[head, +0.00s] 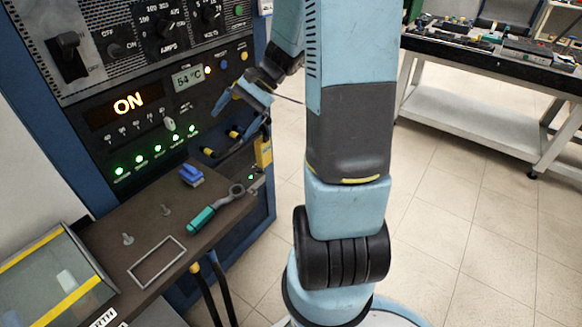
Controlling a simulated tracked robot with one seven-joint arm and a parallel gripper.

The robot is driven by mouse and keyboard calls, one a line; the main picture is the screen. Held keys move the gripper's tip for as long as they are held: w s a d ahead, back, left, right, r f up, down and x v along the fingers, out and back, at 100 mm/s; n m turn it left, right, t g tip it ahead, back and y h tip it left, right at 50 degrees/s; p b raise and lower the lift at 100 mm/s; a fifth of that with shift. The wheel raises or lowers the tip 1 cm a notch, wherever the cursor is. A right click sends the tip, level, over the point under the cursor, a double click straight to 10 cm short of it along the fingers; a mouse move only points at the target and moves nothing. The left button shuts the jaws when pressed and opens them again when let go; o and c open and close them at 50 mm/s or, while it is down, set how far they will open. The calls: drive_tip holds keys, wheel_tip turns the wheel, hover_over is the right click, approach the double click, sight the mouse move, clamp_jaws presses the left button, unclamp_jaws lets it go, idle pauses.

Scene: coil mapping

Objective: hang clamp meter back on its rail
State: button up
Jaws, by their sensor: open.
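My gripper (240,112) is open in front of the panel's right part, below the small temperature display, with its pale blue fingers spread. I see nothing held between them. A yellow object (263,152) is upright at the panel's right edge, just below my gripper; it may be the clamp meter, but it is too small to be sure. A teal-handled tool with a grey ring end (203,218) lies on the dark shelf (225,222). I cannot make out the rail for certain.
The panel (150,60) carries knobs, switches, a lit ON display (128,103) and green lights. A blue clip (191,175), two small pegs and a rectangular frame (157,262) are on the shelf. A glass-lidded box (50,285) stands at lower left. A cluttered bench (480,120) stands at upper right; open floor lies between.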

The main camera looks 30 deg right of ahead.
drive_tip(key=w+d+f+m+t+y, duration=0.3)
drive_tip(key=w+d+f+m, duration=0.25)
drive_tip(key=f, duration=0.25)
drive_tip(key=m+t+h, duration=0.7)
drive_tip(key=m+t, duration=0.6)
drive_tip(key=m, duration=0.4)
approach(267, 154)
drive_tip(key=shift+f+x, duration=0.15)
drive_tip(key=shift+x, duration=1.8)
drive_tip(key=shift+f+x, duration=0.15)
drive_tip(key=shift+x, duration=1.8)
drive_tip(key=shift+f+x, duration=0.15)
drive_tip(key=shift+x, duration=1.8)
drive_tip(key=shift+c, duration=0.2)
drive_tip(key=c, duration=1.1)
drive_tip(key=shift+r, duration=0.1)
drive_tip(key=shift+r, duration=0.2)
